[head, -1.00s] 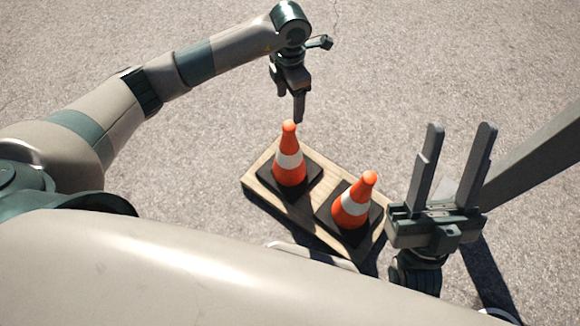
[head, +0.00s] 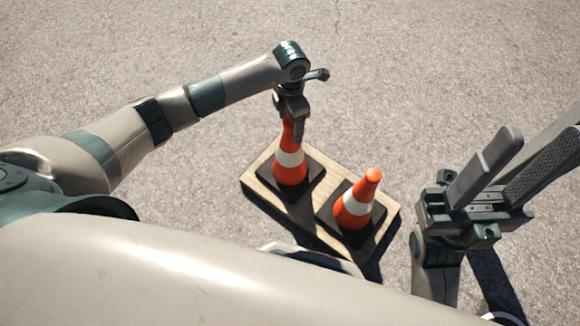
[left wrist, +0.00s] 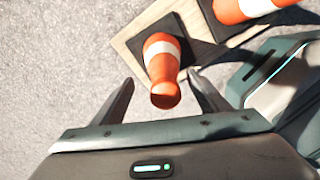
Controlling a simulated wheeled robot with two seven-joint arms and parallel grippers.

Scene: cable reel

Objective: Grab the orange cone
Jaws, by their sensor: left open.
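Two orange cones with white bands and black square bases stand upright on a wooden board (head: 263,178). The left cone (head: 291,168) is under my left gripper (head: 292,128), which points down with its fingers at the cone's top. In the left wrist view this cone (left wrist: 161,60) has its tip between the two open fingers (left wrist: 160,95), with gaps on both sides. The right cone (head: 355,203) stands free beside it; part of it shows in the left wrist view (left wrist: 240,8). My right gripper (head: 512,180) is open and empty, right of the board, fingers pointing up.
Bare grey pavement (head: 420,60) surrounds the board, with free room behind it and to the left. My own pale body covers the lower left of the head view.

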